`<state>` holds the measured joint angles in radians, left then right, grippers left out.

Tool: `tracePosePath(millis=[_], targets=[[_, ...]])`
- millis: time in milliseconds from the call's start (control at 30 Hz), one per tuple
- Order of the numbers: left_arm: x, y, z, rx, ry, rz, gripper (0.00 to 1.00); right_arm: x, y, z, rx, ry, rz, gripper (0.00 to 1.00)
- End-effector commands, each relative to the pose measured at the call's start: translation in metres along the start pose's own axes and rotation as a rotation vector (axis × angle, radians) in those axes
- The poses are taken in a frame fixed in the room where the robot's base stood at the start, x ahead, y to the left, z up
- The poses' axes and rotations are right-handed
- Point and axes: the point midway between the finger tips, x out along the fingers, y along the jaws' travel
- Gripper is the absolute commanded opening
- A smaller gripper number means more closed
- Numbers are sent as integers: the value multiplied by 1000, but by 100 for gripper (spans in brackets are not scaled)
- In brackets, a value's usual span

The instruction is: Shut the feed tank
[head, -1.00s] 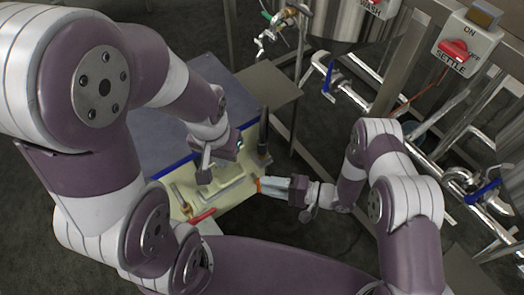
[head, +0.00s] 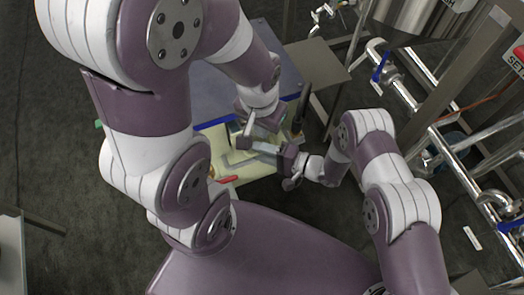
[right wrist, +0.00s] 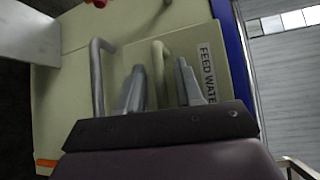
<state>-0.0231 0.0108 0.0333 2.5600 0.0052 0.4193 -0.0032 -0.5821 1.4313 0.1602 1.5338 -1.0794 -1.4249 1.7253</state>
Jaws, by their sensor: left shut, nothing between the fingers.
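A pale yellow panel (head: 245,172) lies under both grippers in the head view. In the right wrist view it is a pale plate (right wrist: 120,35) with a label reading "FEED WATE..." (right wrist: 206,72), its end hidden. A pale bent bar handle (right wrist: 158,62) rises between the fingertips of my right gripper (right wrist: 161,85), whose fingers stand apart; contact cannot be told. A grey bent bar (right wrist: 97,75) stands just left of those fingers. In the head view my right gripper (head: 258,150) reaches left over the panel. My left gripper (head: 246,130) is shut and empty just above it. Whether the tank is open cannot be told.
A blue edge strip (head: 214,122) borders the panel, with a grey-blue table top (head: 215,90) beyond. A dark upright post (head: 303,105) stands close to the right gripper. A red handle (head: 228,179) lies near. Steel pipes with a blue lever (head: 380,66) stand at the right.

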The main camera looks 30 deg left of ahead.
Motion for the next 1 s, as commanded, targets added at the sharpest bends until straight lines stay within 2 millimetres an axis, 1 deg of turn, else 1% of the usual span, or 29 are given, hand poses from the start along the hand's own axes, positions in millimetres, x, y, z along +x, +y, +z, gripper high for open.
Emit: tracePosePath(millis=[167, 200, 300, 467, 600, 733, 833, 1000], targets=[[0, 0, 0, 0, 0, 0, 0, 0, 0, 0, 0, 0, 0, 36], [0, 0, 0, 0, 0, 0, 0, 0, 0, 0, 0, 0, 0, 29], [0, 0, 0, 0, 0, 0, 0, 0, 0, 0, 0, 0, 0, 0], [1, 0, 0, 0, 0, 0, 0, 0, 0, -1, 0, 0, 0, 0], [18, 0, 2, 0, 0, 0, 0, 14, 3, -15, -5, -1, 0, 0], [29, 0, 4, 0, 0, 0, 0, 28, -3, -28, -5, -1, -1, 0], [30, 0, 4, 0, 0, 0, 0, 32, -7, -32, -1, 1, 1, 0], [29, 0, 3, 0, 0, 0, 0, 32, -9, -33, -1, 3, 1, 0]])
